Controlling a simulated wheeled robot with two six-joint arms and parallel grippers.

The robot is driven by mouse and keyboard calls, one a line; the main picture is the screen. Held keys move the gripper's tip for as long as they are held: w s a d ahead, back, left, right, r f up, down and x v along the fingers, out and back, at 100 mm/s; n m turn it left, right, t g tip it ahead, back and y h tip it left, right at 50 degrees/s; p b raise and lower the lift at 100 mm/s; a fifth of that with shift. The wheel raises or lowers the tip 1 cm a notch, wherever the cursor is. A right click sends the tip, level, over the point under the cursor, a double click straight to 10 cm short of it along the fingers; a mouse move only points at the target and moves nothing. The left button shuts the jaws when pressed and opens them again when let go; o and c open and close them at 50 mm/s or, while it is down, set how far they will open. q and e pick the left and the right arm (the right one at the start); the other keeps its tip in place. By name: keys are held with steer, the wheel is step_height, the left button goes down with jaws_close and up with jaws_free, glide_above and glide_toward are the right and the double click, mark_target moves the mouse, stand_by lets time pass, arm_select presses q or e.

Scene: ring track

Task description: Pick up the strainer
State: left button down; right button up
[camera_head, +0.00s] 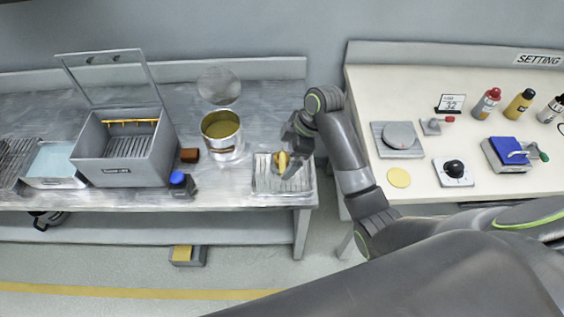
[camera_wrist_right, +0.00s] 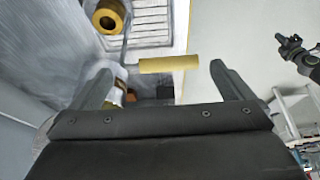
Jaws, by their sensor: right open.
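A yellow cylindrical bar (camera_wrist_right: 168,64), which looks like the strainer's handle, lies between the fingertips of my right gripper in the right wrist view, with gaps on both sides.
A pot (camera_head: 222,148) of yellowish content stands left of the tray. A grey fryer box (camera_head: 119,164) with a raised lid and a yellow bar stands farther left. A blue-capped jar (camera_head: 180,187) is near the front edge. A cream table (camera_head: 450,207) stands right, across a gap.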

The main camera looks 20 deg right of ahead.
mark_target(284, 159)
steer(key=shift+x, duration=2)
steer(key=c, duration=1.1)
steer(key=shift+r, duration=0.1)
steer(key=shift+c, duration=0.3)
